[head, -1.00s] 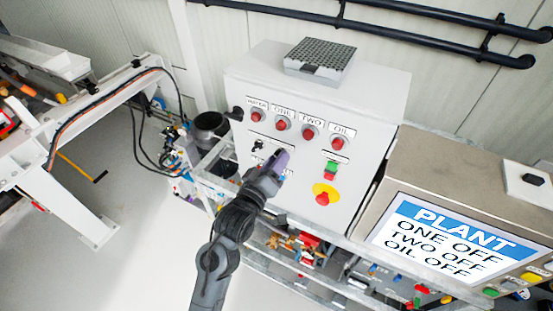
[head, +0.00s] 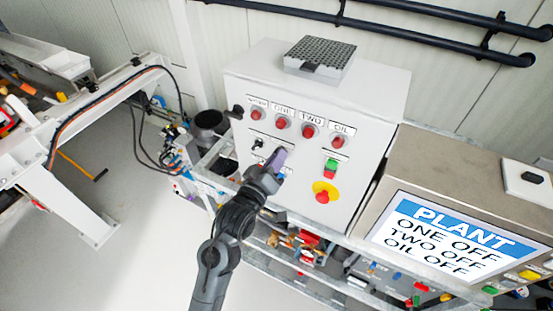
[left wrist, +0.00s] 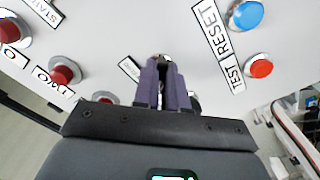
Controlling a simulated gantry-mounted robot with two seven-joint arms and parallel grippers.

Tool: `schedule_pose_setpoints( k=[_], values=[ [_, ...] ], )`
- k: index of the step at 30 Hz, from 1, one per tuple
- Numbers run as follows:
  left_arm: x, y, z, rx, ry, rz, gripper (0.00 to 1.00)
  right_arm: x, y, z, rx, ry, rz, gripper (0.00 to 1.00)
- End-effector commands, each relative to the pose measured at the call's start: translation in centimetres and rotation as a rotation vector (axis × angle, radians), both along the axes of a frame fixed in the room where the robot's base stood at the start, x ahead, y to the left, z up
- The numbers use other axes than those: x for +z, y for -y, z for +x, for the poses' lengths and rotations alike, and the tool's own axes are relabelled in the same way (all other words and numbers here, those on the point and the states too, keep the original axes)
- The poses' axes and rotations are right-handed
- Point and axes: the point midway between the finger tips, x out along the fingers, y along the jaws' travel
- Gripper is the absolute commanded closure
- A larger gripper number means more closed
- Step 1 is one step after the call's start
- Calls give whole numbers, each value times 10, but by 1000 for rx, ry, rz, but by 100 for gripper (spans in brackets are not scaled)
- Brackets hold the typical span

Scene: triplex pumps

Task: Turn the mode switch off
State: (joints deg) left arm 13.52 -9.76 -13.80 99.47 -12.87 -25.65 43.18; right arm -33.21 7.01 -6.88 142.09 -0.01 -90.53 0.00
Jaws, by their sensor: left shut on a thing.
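The white control cabinet (head: 350,100) stands in the middle of the head view. My left gripper (head: 278,157), with purple fingers, reaches its front face below the row of red controls. In the left wrist view its fingers (left wrist: 164,82) are closed on a small dark knob (left wrist: 164,60), apparently the mode switch; its label is not readable. The fingers hide most of the knob, so its setting cannot be told. A black switch (head: 257,145) sits just left of the fingers. My right gripper is not in view.
Red controls (head: 308,131) line the panel above. A red emergency button on yellow (head: 323,196) is at lower right. Blue (left wrist: 247,15) and red (left wrist: 258,66) buttons sit beside RESET and TEST labels. The screen (head: 440,240) reads PLANT, ONE OFF, TWO OFF, OIL OFF.

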Motion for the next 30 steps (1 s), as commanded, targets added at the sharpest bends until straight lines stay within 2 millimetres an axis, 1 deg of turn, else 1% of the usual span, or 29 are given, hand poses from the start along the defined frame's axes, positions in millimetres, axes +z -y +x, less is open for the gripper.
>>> schedule_pose_setpoints(
  k=[8,21,30],
  values=[
    [1,0,0,-1,66,128,100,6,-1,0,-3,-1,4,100],
    [1,-1,1,-1,235,453,100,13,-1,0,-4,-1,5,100],
    [0,-1,1,-1,318,610,100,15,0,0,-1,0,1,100]
  ],
)
